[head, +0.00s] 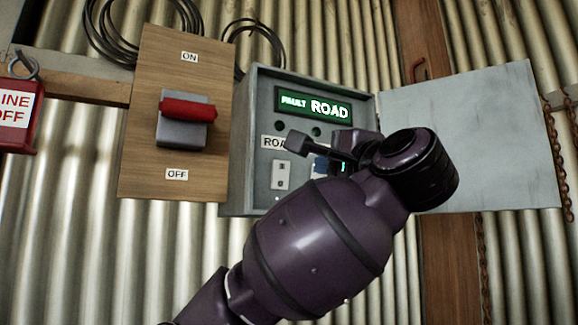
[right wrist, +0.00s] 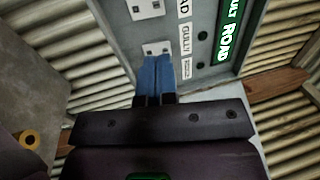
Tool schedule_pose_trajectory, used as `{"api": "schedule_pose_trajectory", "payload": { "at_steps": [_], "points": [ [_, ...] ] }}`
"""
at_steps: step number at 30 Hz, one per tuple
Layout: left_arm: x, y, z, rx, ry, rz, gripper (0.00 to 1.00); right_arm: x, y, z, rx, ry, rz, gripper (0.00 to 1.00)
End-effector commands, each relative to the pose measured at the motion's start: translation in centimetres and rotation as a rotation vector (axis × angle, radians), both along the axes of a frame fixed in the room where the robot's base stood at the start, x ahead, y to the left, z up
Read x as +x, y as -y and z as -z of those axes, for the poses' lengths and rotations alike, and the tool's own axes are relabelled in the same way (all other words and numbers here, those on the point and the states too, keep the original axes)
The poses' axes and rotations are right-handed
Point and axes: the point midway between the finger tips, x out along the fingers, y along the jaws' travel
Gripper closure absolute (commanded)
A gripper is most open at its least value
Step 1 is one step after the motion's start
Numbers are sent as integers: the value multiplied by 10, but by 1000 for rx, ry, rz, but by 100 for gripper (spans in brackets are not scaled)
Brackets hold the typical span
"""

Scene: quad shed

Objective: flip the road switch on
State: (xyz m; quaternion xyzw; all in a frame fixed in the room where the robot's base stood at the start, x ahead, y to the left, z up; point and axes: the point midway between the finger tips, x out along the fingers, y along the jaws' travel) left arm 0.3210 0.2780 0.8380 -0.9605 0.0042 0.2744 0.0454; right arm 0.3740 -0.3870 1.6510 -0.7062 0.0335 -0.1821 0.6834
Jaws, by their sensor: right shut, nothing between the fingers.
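The open grey control box (head: 262,115) has a lit green display (head: 312,105) reading "FAULT ROAD". The road switch (head: 281,175) is a small white plate under a partly hidden ROAD label; its position is too small to tell. In the right wrist view the road switch (right wrist: 145,9) is cut by the top edge. My right gripper (right wrist: 156,72) is shut and empty, its blue fingertips just in front of a second white switch plate (right wrist: 155,48) beside the GULLY label. I cannot tell whether they touch it. My left gripper is not in view.
A wooden board (head: 180,60) left of the box carries a red-handled ON/OFF lever (head: 188,109). The box's open door (head: 475,135) stands to the right, chains beside it. A red tag (head: 17,112) hangs at far left. Corrugated wall lies behind.

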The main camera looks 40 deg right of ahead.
Motion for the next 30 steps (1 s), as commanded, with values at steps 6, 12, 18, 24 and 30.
{"api": "schedule_pose_trajectory", "payload": {
  "at_steps": [6, 12, 18, 24, 30],
  "points": [
    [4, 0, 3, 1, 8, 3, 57, 10, 5, -1, -3, -2, 8, 100],
    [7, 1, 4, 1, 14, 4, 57, 26, 8, -3, -1, -9, 2, 100],
    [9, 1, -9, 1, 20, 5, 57, 61, 18, -14, 0, -8, -3, 100],
    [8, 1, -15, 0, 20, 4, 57, 93, 29, -21, 1, -7, -1, 100],
    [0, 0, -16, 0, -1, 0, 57, 118, 37, -26, 1, -7, -2, 100]
  ]
}}
